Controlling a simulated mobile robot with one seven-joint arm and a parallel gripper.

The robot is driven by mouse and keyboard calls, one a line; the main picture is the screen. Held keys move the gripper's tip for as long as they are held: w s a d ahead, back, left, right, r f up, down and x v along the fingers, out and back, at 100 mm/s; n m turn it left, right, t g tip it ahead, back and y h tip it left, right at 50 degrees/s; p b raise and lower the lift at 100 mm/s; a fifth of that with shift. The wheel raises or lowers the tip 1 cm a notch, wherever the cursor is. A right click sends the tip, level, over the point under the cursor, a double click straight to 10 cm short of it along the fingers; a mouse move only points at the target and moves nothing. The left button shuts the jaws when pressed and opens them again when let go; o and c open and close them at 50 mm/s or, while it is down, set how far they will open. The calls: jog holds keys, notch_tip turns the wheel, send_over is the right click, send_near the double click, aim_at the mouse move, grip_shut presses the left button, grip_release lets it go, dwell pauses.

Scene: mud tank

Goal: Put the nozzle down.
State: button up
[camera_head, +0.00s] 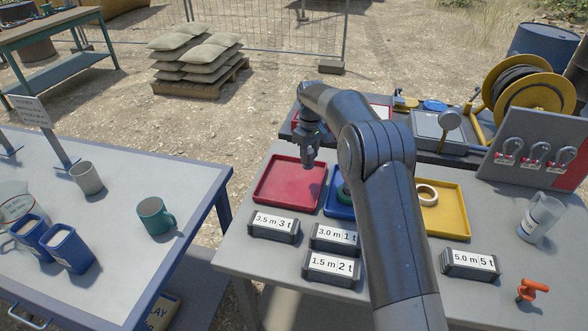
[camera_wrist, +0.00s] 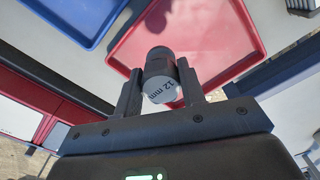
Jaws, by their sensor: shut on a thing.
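My gripper (camera_head: 311,150) is shut on the nozzle (camera_wrist: 160,75), a short dark cylinder with a pale end marked "12 mm". In the wrist view my gripper's fingers (camera_wrist: 160,92) sit on both sides of it. The red tray (camera_head: 275,192) lies below; in the wrist view the red tray (camera_wrist: 215,35) fills the area behind the nozzle. In the head view my gripper is over the tray's back right part. The nozzle is hard to make out there, and I cannot tell its exact height. The visible tray floor looks empty.
A blue tray (camera_head: 332,207), partly hidden by my arm, sits right of the red one. A yellow tray (camera_head: 452,220) holds a pale ring (camera_head: 426,195). Labelled blocks (camera_head: 273,226) stand in front. A clear jug (camera_head: 540,217) and an orange item (camera_head: 530,290) are at right.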

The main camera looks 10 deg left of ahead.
jog(key=shift+w+a+f, duration=0.1)
jog(key=shift+a+f, duration=0.75)
jog(key=shift+f, duration=0.35)
jog(key=shift+w+a+f, duration=0.1)
jog(key=shift+a+f, duration=0.8)
jog(key=shift+f, duration=0.3)
jog(key=shift+w+a+f, duration=0.1)
jog(key=shift+a+f, duration=0.75)
jog(key=shift+f, duration=0.35)
jog(key=shift+f, duration=0.2)
jog(key=o, duration=1)
jog(key=shift+r, duration=0.1)
